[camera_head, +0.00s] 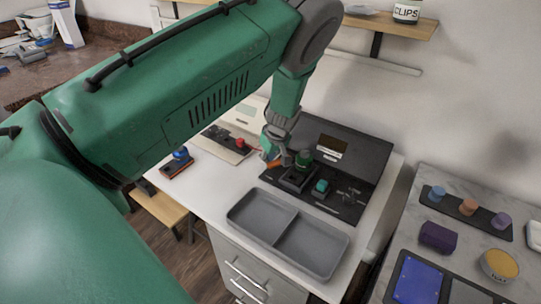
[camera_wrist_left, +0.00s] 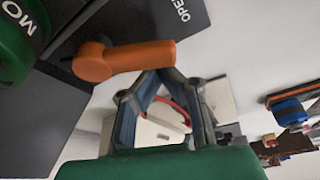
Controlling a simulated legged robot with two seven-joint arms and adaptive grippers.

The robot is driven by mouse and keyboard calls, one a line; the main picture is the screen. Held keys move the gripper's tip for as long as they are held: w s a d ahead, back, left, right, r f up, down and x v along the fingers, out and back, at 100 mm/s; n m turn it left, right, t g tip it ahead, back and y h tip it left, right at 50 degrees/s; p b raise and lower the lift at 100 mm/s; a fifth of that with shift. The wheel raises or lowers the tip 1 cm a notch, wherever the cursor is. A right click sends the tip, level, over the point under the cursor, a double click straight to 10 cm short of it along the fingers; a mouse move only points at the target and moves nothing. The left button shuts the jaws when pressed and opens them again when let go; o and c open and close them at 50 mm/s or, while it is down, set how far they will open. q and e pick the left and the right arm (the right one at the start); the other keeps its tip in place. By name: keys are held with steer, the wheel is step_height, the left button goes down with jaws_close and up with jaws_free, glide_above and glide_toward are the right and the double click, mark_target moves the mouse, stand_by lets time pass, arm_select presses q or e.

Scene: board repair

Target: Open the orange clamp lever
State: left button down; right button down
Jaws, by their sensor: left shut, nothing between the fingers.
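The orange clamp lever (camera_head: 273,163) is at the left edge of the dark board station on the white table. In the left wrist view the lever (camera_wrist_left: 125,60) crosses the upper middle, its pivot end to the left, beside a dark panel with partly visible "OPE" lettering (camera_wrist_left: 170,12). My left gripper (camera_head: 267,153) reaches down to the lever. In the wrist view its fingertips (camera_wrist_left: 160,74) meet at the lever's free end, closed with nothing between them. I cannot tell whether they touch the lever. My right gripper is in neither view.
A green knob (camera_head: 304,158) stands close to the lever on the station; a teal block (camera_head: 321,186) sits to its right. A grey two-compartment tray (camera_head: 285,233) lies in front. A blue-and-orange item (camera_head: 178,163) is on the left. Bare white table lies between it and the tray.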

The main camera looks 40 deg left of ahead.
arm_select(q)
steer(key=shift+s+d, duration=0.1)
steer(key=shift+d, duration=0.1)
steer(key=shift+s+d+r, duration=0.1)
steer(key=shift+s+d, duration=0.1)
steer(key=shift+d, duration=0.3)
steer(key=shift+d+r, duration=0.1)
steer(key=shift+d, duration=0.25)
steer(key=shift+w+a+f+b, duration=0.2)
steer(key=shift+w+a+b, duration=0.2)
steer(key=shift+w+a, duration=0.4)
steer(key=shift+d+r, duration=0.1)
steer(key=shift+d, duration=0.05)
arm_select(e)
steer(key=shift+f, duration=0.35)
arm_select(q)
steer(key=shift+d, duration=0.1)
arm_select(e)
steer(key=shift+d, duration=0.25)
